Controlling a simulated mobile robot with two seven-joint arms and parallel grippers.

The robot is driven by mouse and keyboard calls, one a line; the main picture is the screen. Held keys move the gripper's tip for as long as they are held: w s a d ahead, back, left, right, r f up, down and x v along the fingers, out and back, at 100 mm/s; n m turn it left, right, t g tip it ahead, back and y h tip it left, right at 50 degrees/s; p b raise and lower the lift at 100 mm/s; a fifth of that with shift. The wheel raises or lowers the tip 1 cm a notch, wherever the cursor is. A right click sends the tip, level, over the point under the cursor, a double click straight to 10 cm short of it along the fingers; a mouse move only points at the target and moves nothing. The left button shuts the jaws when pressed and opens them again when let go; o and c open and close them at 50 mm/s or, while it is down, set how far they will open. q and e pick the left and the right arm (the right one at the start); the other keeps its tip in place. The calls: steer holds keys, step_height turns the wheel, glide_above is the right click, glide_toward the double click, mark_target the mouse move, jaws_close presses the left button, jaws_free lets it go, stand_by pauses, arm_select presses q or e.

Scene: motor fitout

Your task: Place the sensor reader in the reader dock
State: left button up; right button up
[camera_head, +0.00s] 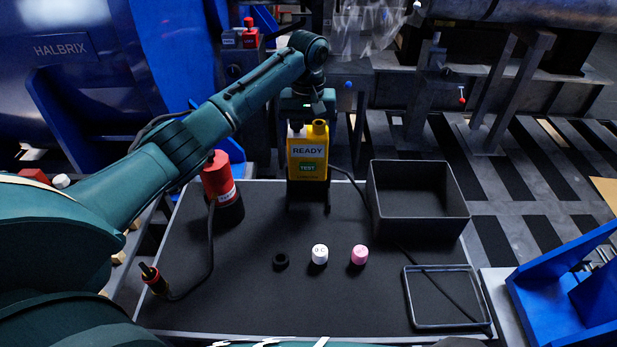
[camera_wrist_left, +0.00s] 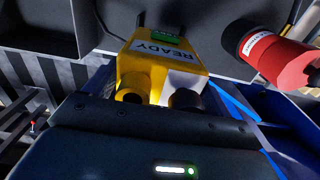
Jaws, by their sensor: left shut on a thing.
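The sensor reader (camera_head: 307,152) is a yellow handheld unit with a READY screen and a green TEST label. It is upright at the back of the dark mat. My left gripper (camera_head: 308,112) is shut on its top from above. A dark upright bracket (camera_head: 308,196), which looks like the reader dock, shows at the reader's lower end. I cannot tell whether the reader is seated in it or just above or in front of it. In the left wrist view the reader (camera_wrist_left: 160,72) extends away from my gripper. My right gripper is not in view.
A red and black cylinder (camera_head: 218,180) stands left of the reader. An open dark bin (camera_head: 418,225) is right. A black ring (camera_head: 281,260), white knob (camera_head: 320,254) and pink knob (camera_head: 359,254) lie in front. A cabled probe (camera_head: 153,278) is front left, a shallow tray (camera_head: 440,326) front right.

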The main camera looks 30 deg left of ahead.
mark_target(308, 172)
arm_select(q)
step_height(308, 172, down, 6)
steer(key=shift+r+b, duration=0.1)
steer(key=shift+b, duration=0.3)
steer(key=shift+f, duration=0.6)
step_height(308, 172, down, 4)
steer(key=shift+f+b, duration=0.15)
steer(key=shift+b, duration=0.35)
steer(key=shift+f, duration=0.1)
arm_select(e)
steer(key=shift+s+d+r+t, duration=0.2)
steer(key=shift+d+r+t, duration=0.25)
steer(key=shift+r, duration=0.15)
arm_select(q)
steer(key=o, duration=1.2)
steer(key=shift+f, duration=0.15)
steer(key=shift+c, duration=0.2)
steer(key=o, duration=0.4)
steer(key=shift+c, duration=0.2)
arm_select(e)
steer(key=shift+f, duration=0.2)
